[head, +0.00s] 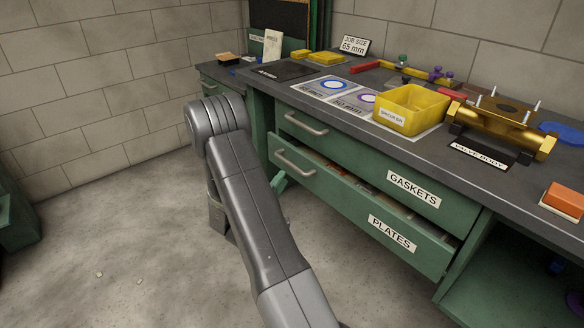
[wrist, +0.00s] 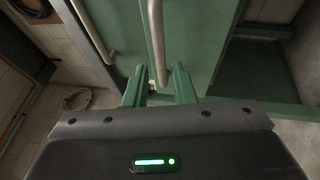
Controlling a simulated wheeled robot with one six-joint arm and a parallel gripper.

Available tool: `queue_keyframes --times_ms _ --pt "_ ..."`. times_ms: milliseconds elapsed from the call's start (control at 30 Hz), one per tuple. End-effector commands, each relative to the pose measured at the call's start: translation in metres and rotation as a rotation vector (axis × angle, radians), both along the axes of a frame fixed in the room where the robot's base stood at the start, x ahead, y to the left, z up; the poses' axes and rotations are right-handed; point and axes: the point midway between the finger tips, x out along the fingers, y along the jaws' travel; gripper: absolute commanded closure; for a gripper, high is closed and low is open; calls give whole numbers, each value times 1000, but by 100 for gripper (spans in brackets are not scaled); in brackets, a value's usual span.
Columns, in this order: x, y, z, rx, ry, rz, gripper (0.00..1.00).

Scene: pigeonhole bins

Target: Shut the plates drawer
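The plates drawer (head: 350,205) is the lower green drawer under the bench, labelled PLATES. It stands partly open, and some of its contents show through the gap below the gaskets drawer (head: 360,165), which looks shut. The plates drawer's metal bar handle (head: 294,163) is at its left end; it appears as the larger bar (wrist: 156,45) in the wrist view. My gripper (wrist: 158,82) has its two green fingers apart, just short of the end of that handle, with nothing clearly held. In the head view my arm hides most of the gripper.
The benchtop (head: 480,185) holds a yellow bin (head: 410,110), a brass valve body (head: 502,125) and an orange block (head: 566,199). An open bay (head: 520,270) lies right of the drawers. The concrete floor (head: 120,250) at left is mostly clear.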

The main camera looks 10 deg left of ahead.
Motion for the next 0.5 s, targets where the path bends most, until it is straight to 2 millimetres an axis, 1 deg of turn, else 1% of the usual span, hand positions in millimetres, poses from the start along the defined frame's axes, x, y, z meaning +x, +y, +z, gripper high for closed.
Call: queue_keyframes --times_ms 33,200,333,500 --pt "11 -4 1 3 -2 -2 77" --pt "43 -12 7 3 -2 -1 77" --pt "61 -16 10 2 -1 -1 77" --pt "73 -19 13 2 1 2 77"
